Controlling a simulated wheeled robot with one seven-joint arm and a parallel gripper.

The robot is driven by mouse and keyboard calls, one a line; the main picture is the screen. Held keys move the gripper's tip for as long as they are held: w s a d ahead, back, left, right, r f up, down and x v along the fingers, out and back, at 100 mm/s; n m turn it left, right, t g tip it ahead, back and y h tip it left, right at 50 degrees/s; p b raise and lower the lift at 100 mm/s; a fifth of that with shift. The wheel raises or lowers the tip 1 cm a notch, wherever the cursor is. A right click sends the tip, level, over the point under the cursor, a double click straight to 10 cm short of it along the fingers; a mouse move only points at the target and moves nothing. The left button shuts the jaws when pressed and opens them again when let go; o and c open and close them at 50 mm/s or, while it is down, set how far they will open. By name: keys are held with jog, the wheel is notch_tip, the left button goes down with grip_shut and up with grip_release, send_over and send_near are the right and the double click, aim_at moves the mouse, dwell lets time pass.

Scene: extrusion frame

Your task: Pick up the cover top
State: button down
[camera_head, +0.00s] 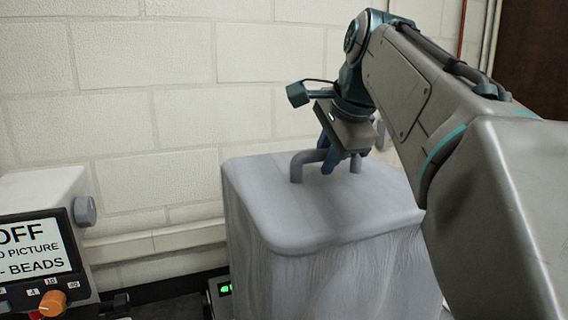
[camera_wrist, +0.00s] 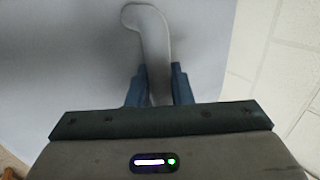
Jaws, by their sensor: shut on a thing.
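The cover top is a grey, box-like cover (camera_head: 320,215) with rounded edges and a bar handle (camera_head: 303,159) on its upper face. It stands upright in the head view, right of the middle. My gripper (camera_head: 333,162) is above it, with its blue fingers down at the handle. In the wrist view, the cover's top face (camera_wrist: 60,70) fills the left and middle. The handle (camera_wrist: 150,40) runs between the fingers of my gripper (camera_wrist: 159,85), which is shut on it. The part of the handle behind the fingers is hidden.
A white device with a screen (camera_head: 35,250), an orange knob (camera_head: 53,303) and a grey side knob (camera_head: 85,211) stands at the left. A green-lit display (camera_head: 225,289) shows beside the cover's lower left. A white block wall (camera_head: 160,100) is close behind.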

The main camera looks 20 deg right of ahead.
jog(key=shift+r, duration=0.15)
jog(key=shift+r, duration=4.85)
notch_tip(320, 180, down, 6)
jog(key=b, duration=0.5)
jog(key=shift+f, duration=0.25)
